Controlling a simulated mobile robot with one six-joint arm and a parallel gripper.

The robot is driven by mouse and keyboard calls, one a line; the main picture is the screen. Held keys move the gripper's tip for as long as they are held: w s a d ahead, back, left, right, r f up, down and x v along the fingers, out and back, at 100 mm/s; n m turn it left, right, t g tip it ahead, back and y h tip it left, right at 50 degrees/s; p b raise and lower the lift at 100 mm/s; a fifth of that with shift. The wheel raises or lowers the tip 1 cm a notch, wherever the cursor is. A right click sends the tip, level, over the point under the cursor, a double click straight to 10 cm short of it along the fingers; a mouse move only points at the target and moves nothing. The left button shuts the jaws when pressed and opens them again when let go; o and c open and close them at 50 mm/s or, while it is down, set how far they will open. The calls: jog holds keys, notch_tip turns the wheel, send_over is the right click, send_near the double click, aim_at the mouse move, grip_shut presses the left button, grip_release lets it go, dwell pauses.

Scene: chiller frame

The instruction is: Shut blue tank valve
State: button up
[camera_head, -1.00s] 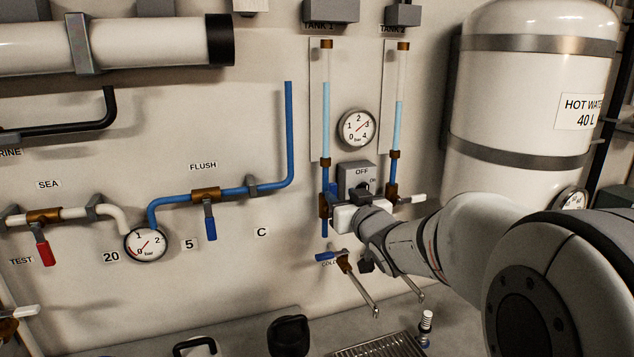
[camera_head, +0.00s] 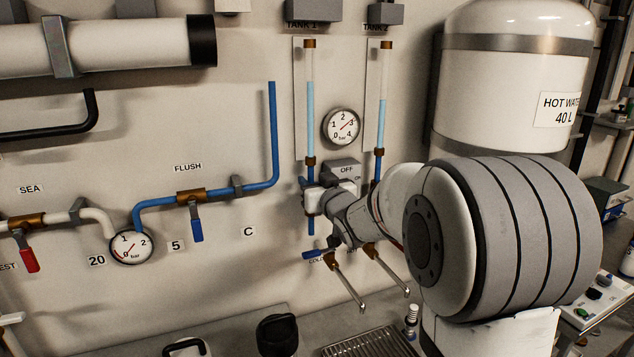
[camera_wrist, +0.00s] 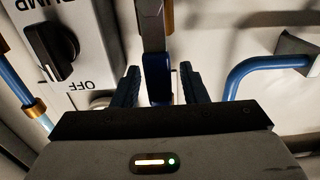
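The blue valve handle (camera_wrist: 158,82) shows in the wrist view, on the valve under the TANK 1 sight tube (camera_head: 310,115). In the head view my gripper (camera_head: 310,198) is at that valve and covers most of it. In the wrist view my gripper (camera_wrist: 159,88) has one finger on each side of the handle. Narrow gaps show between the fingers and the handle, so the gripper is open around it. The valve under the TANK 2 sight tube (camera_head: 383,110) is mostly hidden behind my arm.
The pump switch (camera_wrist: 55,50) with its OFF label is close beside my gripper. A pressure gauge (camera_head: 341,127) is above. The blue flush pipe (camera_head: 275,130) runs to the left. Two taps, one with a blue handle (camera_head: 318,254), are below my arm.

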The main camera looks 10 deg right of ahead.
grip_shut()
